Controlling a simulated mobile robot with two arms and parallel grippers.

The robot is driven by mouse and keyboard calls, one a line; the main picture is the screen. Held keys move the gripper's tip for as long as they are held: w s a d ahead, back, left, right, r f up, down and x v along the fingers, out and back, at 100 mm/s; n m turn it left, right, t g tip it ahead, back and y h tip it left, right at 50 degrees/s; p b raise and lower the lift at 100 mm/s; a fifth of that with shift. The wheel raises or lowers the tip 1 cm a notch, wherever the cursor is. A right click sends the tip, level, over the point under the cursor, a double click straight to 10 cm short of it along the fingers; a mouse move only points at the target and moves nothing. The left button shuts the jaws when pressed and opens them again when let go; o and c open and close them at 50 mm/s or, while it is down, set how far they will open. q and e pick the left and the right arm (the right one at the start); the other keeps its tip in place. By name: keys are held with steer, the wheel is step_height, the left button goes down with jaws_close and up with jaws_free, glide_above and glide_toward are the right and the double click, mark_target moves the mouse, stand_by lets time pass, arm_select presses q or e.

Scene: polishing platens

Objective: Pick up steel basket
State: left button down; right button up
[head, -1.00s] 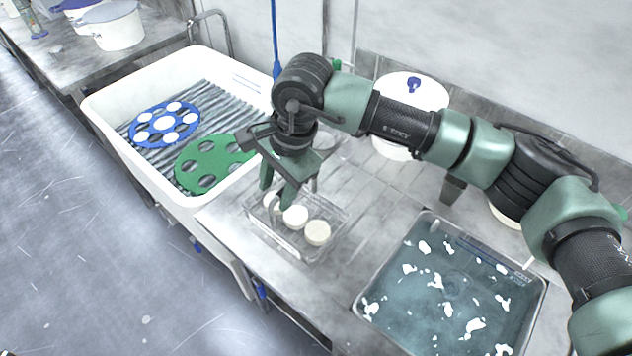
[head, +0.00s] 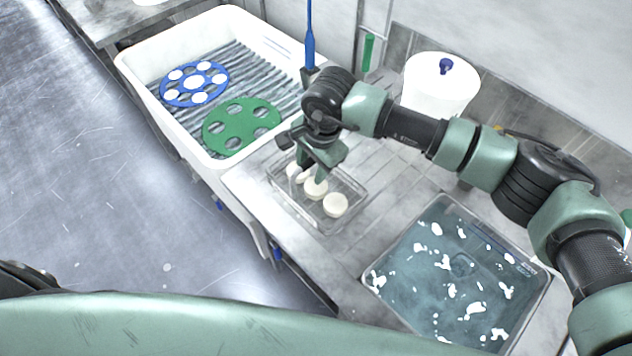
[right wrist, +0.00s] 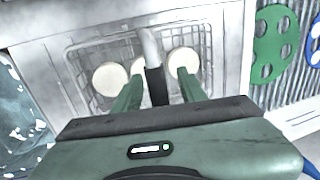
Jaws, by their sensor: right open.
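The steel basket (head: 352,222) is a wire basket on the steel counter, with several round white pieces (head: 335,205) in it. My right gripper (head: 309,174) points down over the basket's far-left part, its fingers apart. In the right wrist view the basket (right wrist: 78,62) lies below the two open green fingers (right wrist: 160,80). An upright bar, grey above and black below (right wrist: 151,50), shows between the fingers and looks like the basket's handle. I cannot tell whether the fingers touch it. My left gripper is not in view.
A white tub (head: 137,72) with a blue disc (head: 194,83) and a green disc (head: 241,126) stands left of the basket. A water-filled basin (head: 455,275) is at right. A white lidded container (head: 438,88) stands behind. A green part of mine crosses the bottom.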

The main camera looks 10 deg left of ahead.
steer(key=shift+c, duration=0.3)
jaws_close()
steer(key=shift+w+r, duration=0.1)
steer(key=shift+r, duration=0.05)
stand_by(0.9)
